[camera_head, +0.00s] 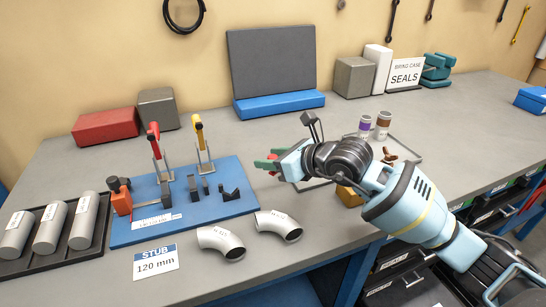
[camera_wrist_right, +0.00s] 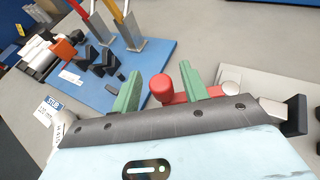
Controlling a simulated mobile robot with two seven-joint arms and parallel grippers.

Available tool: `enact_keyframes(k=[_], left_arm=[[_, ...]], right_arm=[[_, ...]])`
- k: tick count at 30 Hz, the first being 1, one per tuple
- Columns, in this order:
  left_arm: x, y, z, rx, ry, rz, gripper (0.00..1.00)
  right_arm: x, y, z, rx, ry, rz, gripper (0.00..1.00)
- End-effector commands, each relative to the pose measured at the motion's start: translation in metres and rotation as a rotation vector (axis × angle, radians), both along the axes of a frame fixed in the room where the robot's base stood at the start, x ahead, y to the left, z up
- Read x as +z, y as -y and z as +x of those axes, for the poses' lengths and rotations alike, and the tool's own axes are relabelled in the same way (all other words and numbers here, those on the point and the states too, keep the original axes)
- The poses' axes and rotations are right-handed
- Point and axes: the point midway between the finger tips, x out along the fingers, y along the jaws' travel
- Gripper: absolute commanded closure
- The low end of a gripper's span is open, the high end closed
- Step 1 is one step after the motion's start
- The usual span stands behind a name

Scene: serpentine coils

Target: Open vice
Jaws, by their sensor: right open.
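My right gripper (camera_head: 272,164) is over the bench, right of the blue fixture board (camera_head: 222,207). In the right wrist view its green fingers (camera_wrist_right: 160,84) are apart. A red knob on a red bar (camera_wrist_right: 162,88) shows between them; the bar runs right behind one finger towards a round metal end. Whether the fingers touch it, and what bears it, I cannot tell. A teal block-like device (camera_head: 437,70), shaped like a vice, stands at the back right, far from the gripper. An orange-and-dark clamp device (camera_head: 120,195) is at the board's left end. Which is the vice is unclear.
Red-handled (camera_head: 155,145) and yellow-handled (camera_head: 201,138) clamps stand upright on the board. Two pipe elbows (camera_head: 220,242) lie in front. A tray of cylinders (camera_head: 45,265) is at the left. A grey tray with jars (camera_head: 400,145) is partly behind my arm.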

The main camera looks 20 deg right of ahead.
Motion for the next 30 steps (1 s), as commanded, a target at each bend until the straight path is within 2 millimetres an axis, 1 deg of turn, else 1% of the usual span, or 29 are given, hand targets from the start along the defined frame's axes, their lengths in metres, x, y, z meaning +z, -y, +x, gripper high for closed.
enact_keyframes(k=[6, 7, 15, 17, 30], left_arm=[[-0.0002, -0.0002, 0.0001, 0.000, 0.000, 0.000, 0.64], [-0.0003, -0.0003, 0.0000, 0.001, 0.000, 0.001, 0.64], [-0.0003, -0.0004, 0.0007, 0.001, 0.000, 0.001, 0.64], [-0.0003, -0.0004, 0.0009, 0.000, 0.000, 0.001, 0.64], [-0.0038, -0.0005, -0.0011, 0.000, -0.005, 0.002, 0.64]], right_arm=[[-0.0001, -0.0001, 0.0004, 0.000, 0.000, 0.000, 0.56], [0.0000, -0.0001, 0.0003, 0.000, 0.000, 0.000, 0.58], [0.0000, 0.0001, 0.0002, 0.000, 0.000, 0.000, 0.94], [0.0000, 0.0000, 0.0001, 0.000, 0.000, 0.000, 1.00], [-0.0012, 0.0024, -0.0019, 0.030, -0.001, 0.000, 1.00]])
